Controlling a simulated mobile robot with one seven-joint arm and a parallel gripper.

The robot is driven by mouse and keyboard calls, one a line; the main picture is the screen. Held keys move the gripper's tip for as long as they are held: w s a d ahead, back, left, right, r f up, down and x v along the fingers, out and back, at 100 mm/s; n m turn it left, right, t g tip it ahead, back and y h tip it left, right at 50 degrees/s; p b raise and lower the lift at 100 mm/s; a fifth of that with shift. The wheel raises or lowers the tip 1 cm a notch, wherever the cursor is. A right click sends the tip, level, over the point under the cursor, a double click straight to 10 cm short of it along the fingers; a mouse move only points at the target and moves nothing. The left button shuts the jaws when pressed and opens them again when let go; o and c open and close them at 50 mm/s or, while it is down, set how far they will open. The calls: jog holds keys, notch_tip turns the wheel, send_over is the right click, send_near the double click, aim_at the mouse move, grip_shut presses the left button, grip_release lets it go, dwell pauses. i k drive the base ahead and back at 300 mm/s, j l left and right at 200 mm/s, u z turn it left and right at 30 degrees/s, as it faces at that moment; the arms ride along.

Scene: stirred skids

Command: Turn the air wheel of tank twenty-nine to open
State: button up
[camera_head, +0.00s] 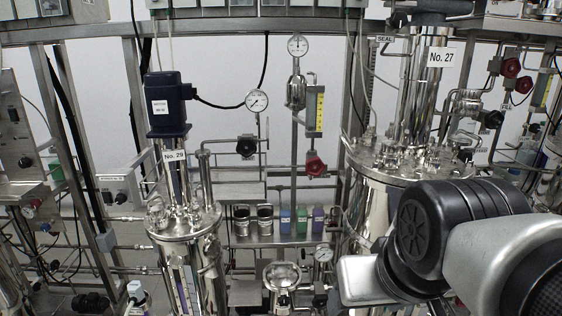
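Tank twenty-nine (187,225) is a shiny steel vessel at left of centre, with a "No. 29" label (175,156) and a dark blue motor (167,112) on top. To its right is a black handwheel (246,147) on a pipe below a round gauge (257,100). Further right a red knob (315,165) sits under a yellow-scaled flow tube (315,110). No readable label shows which of these is the air wheel, and their settings cannot be read. My arm fills the lower right, apart from both wheels in the picture; my gripper's fingers are not visible.
A second tank (400,165), under a "No. 27" label (441,57), stands at right, partly behind my arm. More red knobs (511,68) are at the far right. Small coloured containers (301,220) stand on a low shelf. Steel posts and pipes crowd the space.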

aim_at(310, 164)
jog(key=j+u, duration=0.25)
jog(key=j, duration=0.4)
jog(key=i+j+u, duration=0.2)
jog(key=j, duration=0.4)
jog(key=k+j, duration=0.05)
jog(key=k, duration=0.05)
